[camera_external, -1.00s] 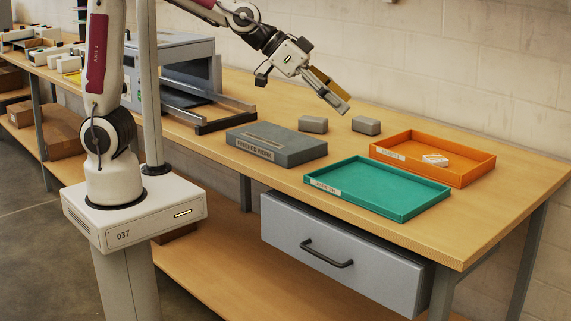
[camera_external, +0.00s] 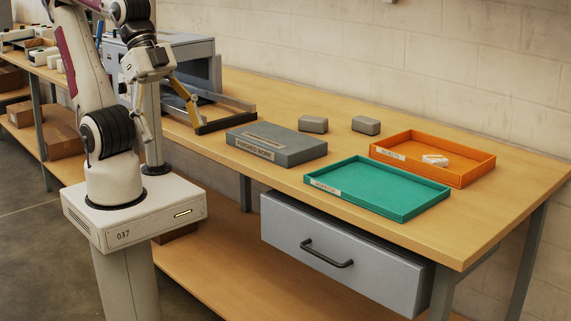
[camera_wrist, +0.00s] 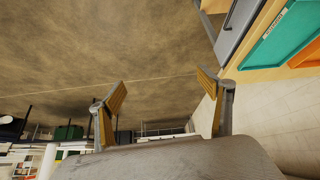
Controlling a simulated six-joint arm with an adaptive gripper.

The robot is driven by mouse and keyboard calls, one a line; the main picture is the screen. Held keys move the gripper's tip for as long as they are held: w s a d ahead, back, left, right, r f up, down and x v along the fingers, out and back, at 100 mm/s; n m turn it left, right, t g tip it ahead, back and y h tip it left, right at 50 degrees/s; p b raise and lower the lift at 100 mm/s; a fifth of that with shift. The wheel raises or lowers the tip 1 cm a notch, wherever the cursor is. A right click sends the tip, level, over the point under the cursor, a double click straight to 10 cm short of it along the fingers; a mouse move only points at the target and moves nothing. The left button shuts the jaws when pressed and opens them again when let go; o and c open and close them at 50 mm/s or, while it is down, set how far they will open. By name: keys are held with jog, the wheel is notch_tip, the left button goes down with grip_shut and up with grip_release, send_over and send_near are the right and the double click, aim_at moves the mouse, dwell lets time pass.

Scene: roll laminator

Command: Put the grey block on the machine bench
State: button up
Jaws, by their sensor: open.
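Two small grey blocks lie on the wooden bench (camera_external: 410,234) in the external view: a left grey block (camera_external: 313,124) and a right grey block (camera_external: 366,125). They lie apart, behind the flat grey box labelled "FINISHED WORK" (camera_external: 275,144). I cannot tell which block the task means. My gripper (camera_external: 170,127) is open and empty, pointing down near my own base, well left of both blocks. Its spread fingers also show in the wrist view (camera_wrist: 165,95), with nothing between them. Neither block shows in the wrist view.
A teal tray (camera_external: 378,210) lies empty at the bench front. An orange tray (camera_external: 478,173) behind it holds a small white item (camera_external: 435,160). The grey laminator (camera_external: 190,55) with its dark rails stands left. A drawer (camera_external: 345,250) projects below the bench top.

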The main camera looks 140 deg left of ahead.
jog(key=s+d+f+m, duration=0.1)
jog(key=s+d+f, duration=0.1)
jog(key=s, duration=0.3)
jog(key=shift+s+d+g, duration=0.15)
jog(key=shift+s+g, duration=0.15)
jog(key=shift+g, duration=0.1)
dwell(0.9)
